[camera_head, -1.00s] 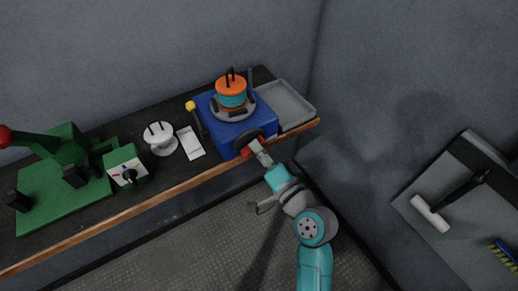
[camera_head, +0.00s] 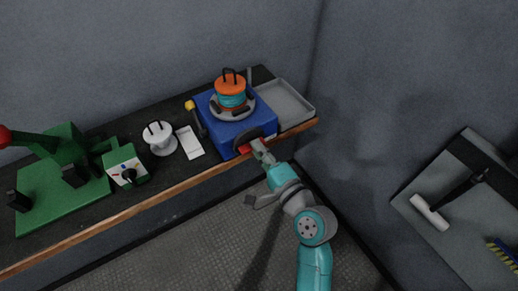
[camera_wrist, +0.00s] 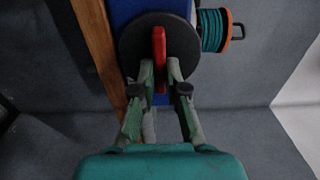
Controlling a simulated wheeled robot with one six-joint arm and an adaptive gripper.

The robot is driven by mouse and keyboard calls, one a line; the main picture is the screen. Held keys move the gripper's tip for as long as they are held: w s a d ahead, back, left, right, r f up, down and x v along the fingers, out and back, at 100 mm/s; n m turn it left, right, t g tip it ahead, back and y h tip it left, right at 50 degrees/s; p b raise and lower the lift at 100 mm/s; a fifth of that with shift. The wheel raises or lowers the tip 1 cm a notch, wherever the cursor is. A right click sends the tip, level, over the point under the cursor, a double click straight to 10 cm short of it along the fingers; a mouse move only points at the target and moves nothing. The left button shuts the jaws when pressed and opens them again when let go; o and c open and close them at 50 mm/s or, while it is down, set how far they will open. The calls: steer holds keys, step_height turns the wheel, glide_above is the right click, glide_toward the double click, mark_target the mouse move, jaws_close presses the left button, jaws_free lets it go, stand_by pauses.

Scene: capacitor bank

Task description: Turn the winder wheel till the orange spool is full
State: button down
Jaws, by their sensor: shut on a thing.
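The winder is a blue box (camera_head: 243,127) on the bench, with a dark wheel (camera_head: 246,137) on its front. A red handle bar (camera_wrist: 159,47) crosses the wheel (camera_wrist: 128,45). My gripper (camera_wrist: 160,68) has its two fingers on either side of the red bar and is shut on it; in the head view my gripper (camera_head: 259,147) reaches the wheel from the front. The orange spool (camera_head: 230,82) stands on a grey turntable on the box, wound with teal cord. Its teal winding (camera_wrist: 211,30) and orange flange (camera_wrist: 228,27) show in the wrist view.
A grey tray (camera_head: 309,112) is right of the winder. A yellow-knobbed lever (camera_head: 190,105) stands at its left. A white spool (camera_head: 159,134), a white card (camera_head: 190,142) and a green machine (camera_head: 62,190) are further left. A hammer (camera_head: 430,213) lies on the right-hand surface.

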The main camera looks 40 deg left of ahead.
steer(key=c, duration=1.2)
jaws_free()
steer(key=shift+d, duration=0.1)
steer(key=v, duration=1.2)
